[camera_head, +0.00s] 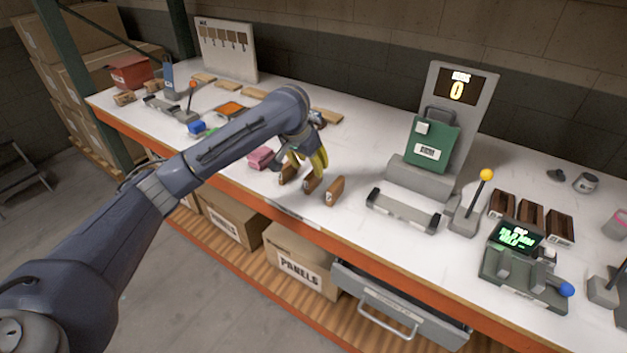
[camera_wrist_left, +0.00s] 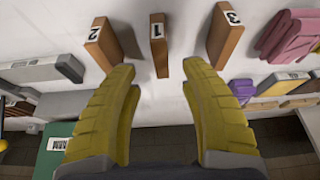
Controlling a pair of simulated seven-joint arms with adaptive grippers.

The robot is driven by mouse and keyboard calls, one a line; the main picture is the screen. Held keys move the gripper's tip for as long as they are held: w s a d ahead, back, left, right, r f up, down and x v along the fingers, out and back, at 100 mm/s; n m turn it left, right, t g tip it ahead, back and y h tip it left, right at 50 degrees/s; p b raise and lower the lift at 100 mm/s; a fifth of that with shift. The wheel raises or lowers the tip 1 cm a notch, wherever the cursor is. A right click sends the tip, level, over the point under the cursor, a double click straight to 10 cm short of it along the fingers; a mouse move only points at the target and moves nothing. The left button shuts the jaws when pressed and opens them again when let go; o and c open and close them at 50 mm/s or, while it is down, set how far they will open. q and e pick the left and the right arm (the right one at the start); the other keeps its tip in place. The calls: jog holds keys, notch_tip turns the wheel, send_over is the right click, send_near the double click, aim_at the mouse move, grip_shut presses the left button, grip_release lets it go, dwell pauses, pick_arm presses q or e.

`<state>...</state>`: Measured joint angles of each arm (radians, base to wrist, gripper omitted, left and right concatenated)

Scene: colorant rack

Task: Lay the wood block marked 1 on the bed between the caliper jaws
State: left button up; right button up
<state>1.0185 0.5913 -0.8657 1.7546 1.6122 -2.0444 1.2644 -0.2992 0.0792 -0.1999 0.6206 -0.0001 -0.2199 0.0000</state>
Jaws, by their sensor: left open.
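Three brown wood blocks stand in a row near the table's front edge. In the left wrist view the block marked 1 (camera_wrist_left: 158,50) is the middle one, between the block marked 2 (camera_wrist_left: 104,45) and the block marked 3 (camera_wrist_left: 225,40). In the head view block 1 (camera_head: 311,184) is partly behind a finger. My left gripper (camera_head: 306,160) is open and empty, its yellow fingers just above the row; in the wrist view its fingertips (camera_wrist_left: 160,72) frame block 1. A grey device with upright jaws, apparently the caliper (camera_head: 522,275), sits at front right. My right gripper is not visible.
A grey tray-like fixture (camera_head: 403,212) and a yellow-knobbed lever (camera_head: 466,215) stand between the blocks and the caliper. A green box (camera_head: 432,145) sits on the counter display stand. Dark brown pieces (camera_head: 530,215) lie behind the caliper. Pink items (camera_head: 262,158) lie left of the blocks.

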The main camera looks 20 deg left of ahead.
aim_at(313, 173)
pick_arm(q)
jog(key=shift+x, duration=2.95)
jog(key=shift+a, duration=0.15)
jog(key=shift+c, duration=0.4)
grip_shut()
